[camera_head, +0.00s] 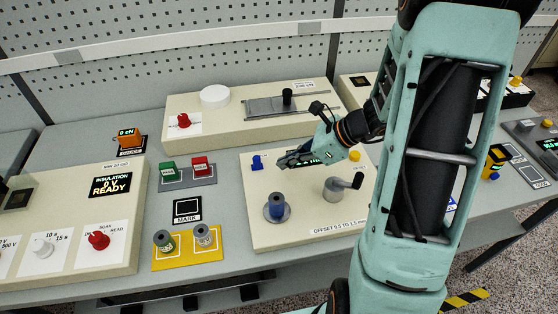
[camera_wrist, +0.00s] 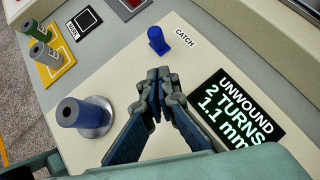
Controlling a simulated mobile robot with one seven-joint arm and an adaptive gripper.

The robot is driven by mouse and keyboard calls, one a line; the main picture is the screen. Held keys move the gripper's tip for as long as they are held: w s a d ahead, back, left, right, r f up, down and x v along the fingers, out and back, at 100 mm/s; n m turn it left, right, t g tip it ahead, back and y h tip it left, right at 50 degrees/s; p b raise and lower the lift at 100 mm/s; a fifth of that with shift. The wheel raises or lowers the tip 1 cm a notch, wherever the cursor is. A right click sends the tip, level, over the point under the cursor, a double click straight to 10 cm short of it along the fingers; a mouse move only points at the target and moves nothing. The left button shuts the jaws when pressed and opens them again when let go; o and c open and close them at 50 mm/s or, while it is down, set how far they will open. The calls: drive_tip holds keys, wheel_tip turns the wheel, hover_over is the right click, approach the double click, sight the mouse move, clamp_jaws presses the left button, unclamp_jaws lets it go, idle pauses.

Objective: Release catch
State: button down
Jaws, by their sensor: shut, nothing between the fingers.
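The catch is a small blue knob (camera_wrist: 158,40) beside a "CATCH" label on a cream panel (camera_wrist: 185,90). In the head view the catch (camera_head: 257,162) is at the panel's back left. My gripper (camera_wrist: 157,75) is shut and empty, a short way from the catch in the wrist view. In the head view my gripper (camera_head: 284,164) is just right of the catch, and I see no contact. A blue spool (camera_head: 276,206) stands on a round metal base at the panel's front left. A display (camera_wrist: 232,105) reads "UNWOUND 2 TURNS 1.1 mm".
A grey crank (camera_head: 338,188) and a yellow knob (camera_head: 355,155) are on the panel's right. A yellow tray (camera_head: 187,253) holds two spools at left. Green and red blocks (camera_head: 186,170) sit behind it. A cream slide unit (camera_head: 238,128) stands behind the panel.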

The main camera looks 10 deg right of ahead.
drive_tip(key=v, duration=0.9)
drive_tip(key=shift+r, duration=0.15)
drive_tip(key=shift+w+a, duration=0.1)
